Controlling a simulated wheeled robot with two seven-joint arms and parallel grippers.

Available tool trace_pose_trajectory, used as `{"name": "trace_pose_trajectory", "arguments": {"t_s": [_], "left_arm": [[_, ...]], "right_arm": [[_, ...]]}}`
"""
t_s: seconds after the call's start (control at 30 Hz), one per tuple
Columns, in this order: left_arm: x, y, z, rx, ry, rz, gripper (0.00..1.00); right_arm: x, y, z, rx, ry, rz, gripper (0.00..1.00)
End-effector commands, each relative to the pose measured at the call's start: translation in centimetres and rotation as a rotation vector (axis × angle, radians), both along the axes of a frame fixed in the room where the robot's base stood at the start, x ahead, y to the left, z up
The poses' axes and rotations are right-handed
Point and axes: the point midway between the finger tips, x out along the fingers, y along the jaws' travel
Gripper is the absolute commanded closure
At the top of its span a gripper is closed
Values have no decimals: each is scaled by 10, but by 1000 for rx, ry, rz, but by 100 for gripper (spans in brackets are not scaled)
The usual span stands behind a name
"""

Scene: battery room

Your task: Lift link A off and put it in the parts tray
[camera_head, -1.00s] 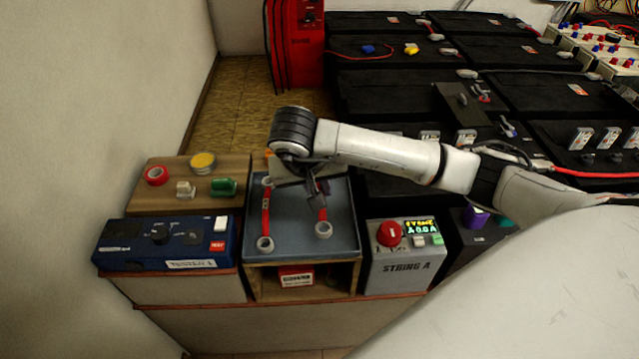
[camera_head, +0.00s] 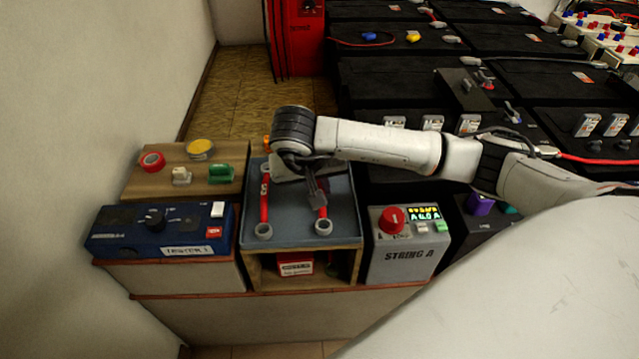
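The parts tray (camera_head: 290,238) is a blue-grey shallow tray on a wooden stand. Two red links with grey ring ends lie in it. I cannot read which link is A. My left gripper is not in view.
Left of the tray are a blue instrument box (camera_head: 160,230) and a wooden board (camera_head: 150,184) with tape and small parts. At right stands the grey String A box (camera_head: 402,258) with a red knob. Black batteries (camera_head: 400,80) fill the back right.

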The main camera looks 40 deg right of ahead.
Motion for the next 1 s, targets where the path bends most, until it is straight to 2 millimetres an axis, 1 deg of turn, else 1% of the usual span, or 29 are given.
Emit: {"name": "trace_pose_trajectory", "arguments": {"t_s": [0.37,0.4,0.47,0.5,0.7,0.73,0.8,1.0], "left_arm": [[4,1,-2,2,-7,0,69],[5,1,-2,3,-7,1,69],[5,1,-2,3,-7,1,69],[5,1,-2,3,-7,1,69],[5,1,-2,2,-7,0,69],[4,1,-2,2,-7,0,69],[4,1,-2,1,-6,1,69],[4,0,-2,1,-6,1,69]], "right_arm": [[0,0,-2,0,-2,-2,100],[0,0,-2,0,-2,-2,83],[0,0,-2,0,-2,-2,73],[0,0,-2,0,-1,-1,67],[-1,0,-3,0,0,-1,67],[-1,0,-3,1,0,-1,63],[-1,0,-3,0,1,-1,51],[-1,0,-3,1,0,-1,51]]}}
